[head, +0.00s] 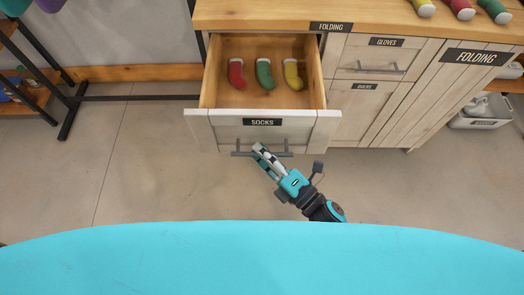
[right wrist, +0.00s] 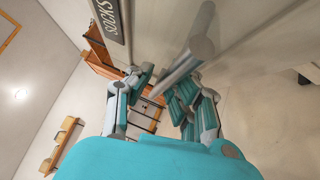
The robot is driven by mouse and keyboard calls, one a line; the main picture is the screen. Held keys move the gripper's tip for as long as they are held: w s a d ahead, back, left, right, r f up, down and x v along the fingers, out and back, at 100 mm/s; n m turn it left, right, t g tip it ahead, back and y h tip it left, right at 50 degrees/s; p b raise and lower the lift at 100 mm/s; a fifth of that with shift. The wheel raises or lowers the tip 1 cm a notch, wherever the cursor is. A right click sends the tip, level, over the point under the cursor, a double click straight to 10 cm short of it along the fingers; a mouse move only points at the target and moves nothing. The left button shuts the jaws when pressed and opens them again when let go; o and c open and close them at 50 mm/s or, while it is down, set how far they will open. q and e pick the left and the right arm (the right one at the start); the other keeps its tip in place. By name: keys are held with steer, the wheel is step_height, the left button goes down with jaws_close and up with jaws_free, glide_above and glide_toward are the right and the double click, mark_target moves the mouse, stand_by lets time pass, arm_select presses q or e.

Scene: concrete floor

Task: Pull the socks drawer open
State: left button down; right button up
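The socks drawer (head: 200,117) stands pulled well out of the wooden cabinet in the head view. Its front bears a SOCKS label (head: 262,122), and a red, a green and a yellow sock lie inside. The grey bar handle (head: 242,154) is on the drawer front. My right gripper (head: 262,152) reaches up to the handle's middle from below. In the right wrist view the handle bar (right wrist: 178,72) passes between the fingers of the gripper (right wrist: 160,92), which look closed around it. The exact contact is partly hidden. My left gripper is not in view.
A GLOVES drawer (head: 375,60) beside the open drawer is closed. A grey bin (head: 480,118) stands at the right, and a dark rack (head: 75,105) at the left. The floor before the drawer is clear.

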steer(key=shift+o, duration=1.3)
steer(key=shift+f, duration=0.1)
steer(key=shift+s+d, duration=0.1)
steer(key=v, duration=1.1)
steer(key=shift+s+d, duration=0.25)
steer(key=shift+s, duration=0.05)
